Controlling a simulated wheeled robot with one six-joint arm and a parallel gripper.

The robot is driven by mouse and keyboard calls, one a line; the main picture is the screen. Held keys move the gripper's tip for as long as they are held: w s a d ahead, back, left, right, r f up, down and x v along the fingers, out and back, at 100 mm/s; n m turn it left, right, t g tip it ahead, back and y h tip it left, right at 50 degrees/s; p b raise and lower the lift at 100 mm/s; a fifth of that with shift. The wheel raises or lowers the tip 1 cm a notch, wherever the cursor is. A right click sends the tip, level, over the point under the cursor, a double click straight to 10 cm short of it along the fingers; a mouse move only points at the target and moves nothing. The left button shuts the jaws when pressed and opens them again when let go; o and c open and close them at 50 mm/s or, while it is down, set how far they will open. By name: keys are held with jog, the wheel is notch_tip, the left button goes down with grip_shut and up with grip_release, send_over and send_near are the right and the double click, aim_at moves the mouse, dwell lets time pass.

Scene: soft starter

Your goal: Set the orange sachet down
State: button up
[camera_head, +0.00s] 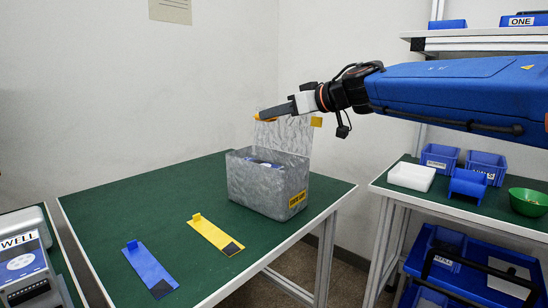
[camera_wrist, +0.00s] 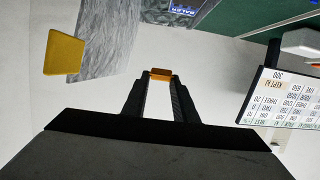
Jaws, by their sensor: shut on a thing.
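My gripper (camera_head: 274,112) is shut on the small orange sachet (camera_head: 260,116), above the open grey box and in front of its raised lid as seen in the head view. In the wrist view the sachet (camera_wrist: 160,73) sits between the fingertips (camera_wrist: 160,82), with only its orange end showing. The fingers hide part of it. The grey marbled box (camera_head: 262,192) stands on the green table (camera_head: 130,205), with its lid (camera_head: 288,138) upright. Something blue lies inside the box (camera_head: 262,162), mostly hidden by the walls.
A yellow strip (camera_head: 213,233) and a blue strip (camera_head: 148,266) lie on the table in front of the box. A yellow tab (camera_head: 316,122) sticks out from the lid. Blue bins (camera_head: 440,157), a white block (camera_head: 411,177) and a green bowl (camera_head: 527,203) stand on the right table.

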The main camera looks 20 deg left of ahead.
notch_tip(320, 180, down, 11)
jog(key=shift+r, duration=0.1)
dwell(0.4)
jog(key=shift+f, duration=0.35)
jog(key=shift+f, duration=0.2)
jog(key=o, duration=1)
jog(key=shift+r, duration=0.1)
